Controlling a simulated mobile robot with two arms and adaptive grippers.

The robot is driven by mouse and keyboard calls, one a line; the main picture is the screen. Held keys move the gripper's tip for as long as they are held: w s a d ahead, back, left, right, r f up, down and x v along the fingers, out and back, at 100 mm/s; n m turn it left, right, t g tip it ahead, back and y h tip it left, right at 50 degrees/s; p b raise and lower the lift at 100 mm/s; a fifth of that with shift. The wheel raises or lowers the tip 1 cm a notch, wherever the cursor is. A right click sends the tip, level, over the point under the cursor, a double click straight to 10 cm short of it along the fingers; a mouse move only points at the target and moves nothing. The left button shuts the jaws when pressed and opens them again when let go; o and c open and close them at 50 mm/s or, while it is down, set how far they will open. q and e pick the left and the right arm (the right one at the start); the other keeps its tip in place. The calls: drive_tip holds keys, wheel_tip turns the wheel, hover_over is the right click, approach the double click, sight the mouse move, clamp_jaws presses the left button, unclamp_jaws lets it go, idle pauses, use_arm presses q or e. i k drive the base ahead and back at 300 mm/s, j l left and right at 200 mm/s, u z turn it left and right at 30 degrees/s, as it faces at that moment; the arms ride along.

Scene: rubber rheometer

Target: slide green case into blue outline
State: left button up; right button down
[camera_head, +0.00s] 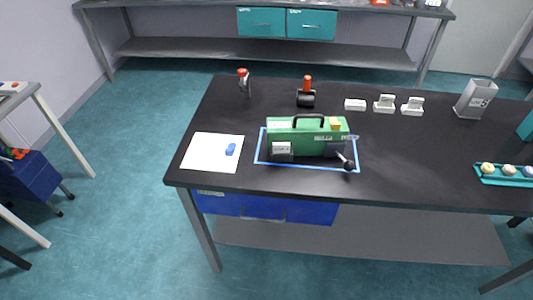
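The green case (306,133) stands upright on the black table, with a dark carry handle on top, grey-white parts on its front and a small yellow patch at its upper right. The blue outline (300,168) is a thin rectangle marked on the table around the case's base. The outline's front edge and sides show; most of its back edge is hidden behind the case. A dark lever with a round knob (349,166) reaches from the case's right front to the outline's front right corner. Neither of my grippers is in view.
A white sheet (205,152) with a blue piece (231,149) lies left of the outline. Behind stand red-topped and orange-topped tools (306,93) and several white blocks (384,103). A grey container (476,99) and teal tray (505,179) are at right.

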sight(301, 144)
drive_tip(key=i+j+z, duration=0.1)
drive_tip(key=j+z, duration=0.4)
drive_tip(key=j, duration=0.4)
drive_tip(key=j+z, duration=0.45)
drive_tip(key=j, duration=0.5)
drive_tip(key=k, duration=0.05)
